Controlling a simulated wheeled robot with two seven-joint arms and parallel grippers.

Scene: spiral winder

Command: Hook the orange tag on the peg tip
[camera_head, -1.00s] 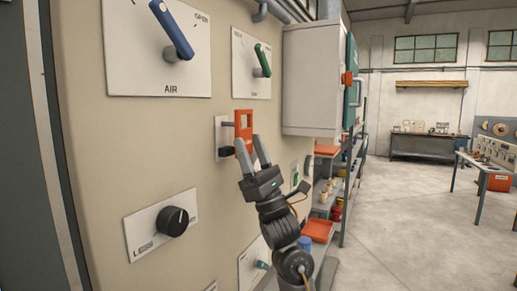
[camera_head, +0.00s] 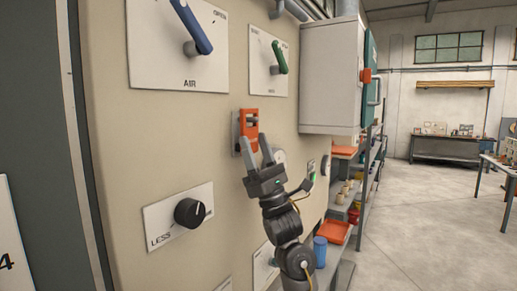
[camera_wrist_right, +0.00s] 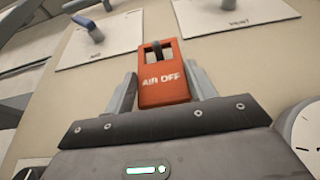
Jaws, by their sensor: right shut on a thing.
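The orange tag (camera_head: 248,124), with a window in its upper part, is in front of a small grey plate (camera_head: 235,131) on the panel. In the right wrist view the tag (camera_wrist_right: 164,88) reads "AIR OFF". My right gripper (camera_head: 254,144) is shut on the tag's lower part; its fingers also flank the tag in the wrist view (camera_wrist_right: 163,82). A dark peg (camera_wrist_right: 157,47) shows in the tag's window. I cannot tell whether its tip passes through the window. My left gripper is not in view.
A blue lever (camera_head: 193,27) marked AIR and a green lever (camera_head: 280,57) are above. A black knob (camera_head: 190,212) is below left. A grey-white cabinet (camera_head: 328,75) and a shelf with bins (camera_head: 335,232) stand to the right. Open floor lies beyond.

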